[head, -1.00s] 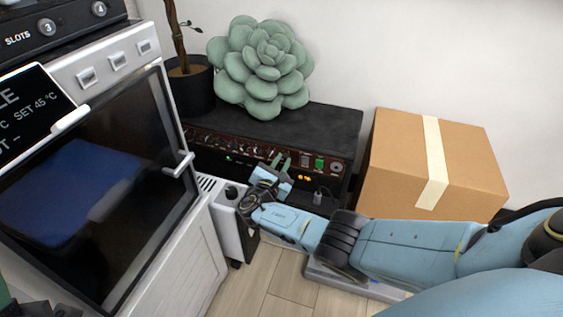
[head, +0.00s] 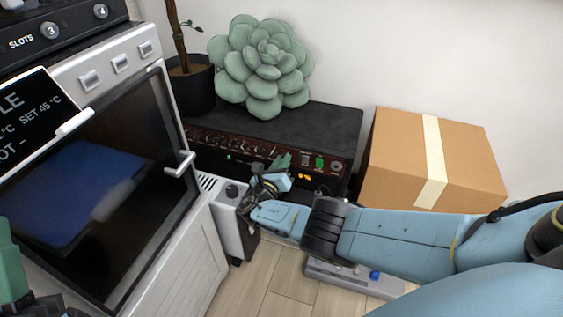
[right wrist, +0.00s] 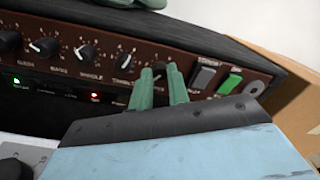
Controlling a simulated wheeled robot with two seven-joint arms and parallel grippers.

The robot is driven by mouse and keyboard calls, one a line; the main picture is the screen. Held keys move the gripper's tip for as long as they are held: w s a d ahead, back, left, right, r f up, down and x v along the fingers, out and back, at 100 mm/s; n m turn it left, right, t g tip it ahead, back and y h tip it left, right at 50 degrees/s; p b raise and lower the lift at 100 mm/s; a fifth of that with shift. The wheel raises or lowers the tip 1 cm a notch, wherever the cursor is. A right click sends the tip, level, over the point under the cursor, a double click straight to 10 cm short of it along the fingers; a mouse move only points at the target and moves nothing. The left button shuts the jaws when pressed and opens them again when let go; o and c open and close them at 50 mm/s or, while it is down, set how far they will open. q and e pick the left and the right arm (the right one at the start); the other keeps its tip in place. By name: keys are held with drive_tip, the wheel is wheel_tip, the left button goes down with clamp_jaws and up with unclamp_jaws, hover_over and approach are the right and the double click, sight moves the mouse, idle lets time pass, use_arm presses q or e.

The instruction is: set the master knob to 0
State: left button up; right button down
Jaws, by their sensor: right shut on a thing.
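The amplifier (head: 325,127) is a black box with a brown front panel and a row of dark knobs. In the right wrist view, my right gripper (right wrist: 160,78) has its green fingers closed around the knob (right wrist: 159,68) to the right of the treble knob (right wrist: 127,60). This fits the master knob, but its label and pointer are hidden by the fingers. In the head view my right gripper (head: 282,162) reaches the panel's right part and covers the knob. My left gripper (head: 12,265) shows only partly at the lower left edge, its jaw gap unclear.
Two switches, one black (right wrist: 203,78) and one green (right wrist: 230,83), sit just right of the held knob. A succulent plush (head: 262,65) rests on the amplifier. A cardboard box (head: 395,155) stands to the right, an oven-like machine (head: 185,255) to the left.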

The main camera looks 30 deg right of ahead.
drive_tip(key=shift+a+f+n, duration=0.1)
drive_tip(key=shift+n, duration=0.5)
use_arm(q)
drive_tip(key=shift+r, duration=0.1)
use_arm(e)
drive_tip(key=c, duration=1.3)
unclamp_jaws()
drive_tip(key=shift+c, duration=0.2)
